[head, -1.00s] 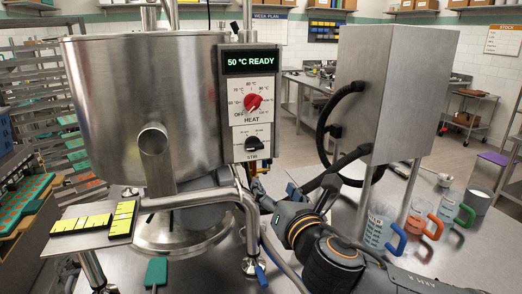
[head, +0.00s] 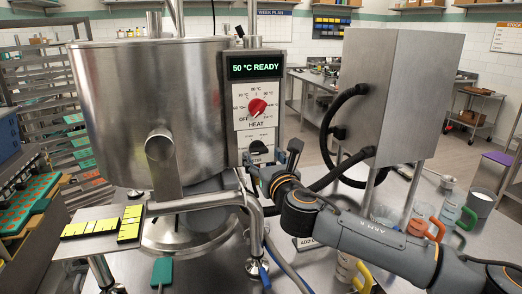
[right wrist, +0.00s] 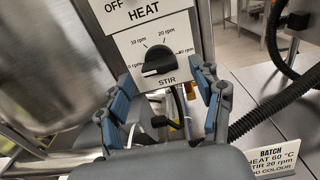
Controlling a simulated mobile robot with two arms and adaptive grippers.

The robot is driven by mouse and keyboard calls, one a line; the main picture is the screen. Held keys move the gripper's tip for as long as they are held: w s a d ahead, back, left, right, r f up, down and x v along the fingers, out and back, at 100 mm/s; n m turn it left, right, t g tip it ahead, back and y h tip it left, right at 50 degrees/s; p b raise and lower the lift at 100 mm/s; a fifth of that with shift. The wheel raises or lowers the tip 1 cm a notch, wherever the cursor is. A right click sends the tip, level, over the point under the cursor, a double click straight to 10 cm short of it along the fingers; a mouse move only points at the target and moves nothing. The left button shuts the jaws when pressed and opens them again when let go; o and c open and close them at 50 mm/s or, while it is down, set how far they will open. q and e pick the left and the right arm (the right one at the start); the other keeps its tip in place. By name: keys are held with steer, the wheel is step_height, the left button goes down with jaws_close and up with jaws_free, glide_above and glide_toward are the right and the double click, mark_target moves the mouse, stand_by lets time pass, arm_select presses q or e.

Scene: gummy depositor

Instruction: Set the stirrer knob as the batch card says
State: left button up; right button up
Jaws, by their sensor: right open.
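The black stirrer knob (right wrist: 157,60) sits on the white STIR plate under the HEAT dial. A pale mark on the knob points left, toward 0 rpm. My left gripper is not in view.
The red HEAT knob (head: 257,107) is just above, under a display (head: 255,67) reading 50 °C READY. The steel kettle (head: 150,100) stands left. A black hose (head: 330,140) and steel box (head: 400,95) stand right. Jugs (head: 418,222) stand behind my right arm.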

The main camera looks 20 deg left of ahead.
mark_target(258, 149)
steer(key=shift+x, duration=1.2)
steer(key=c, duration=1.1)
steer(key=shift+c, duration=0.2)
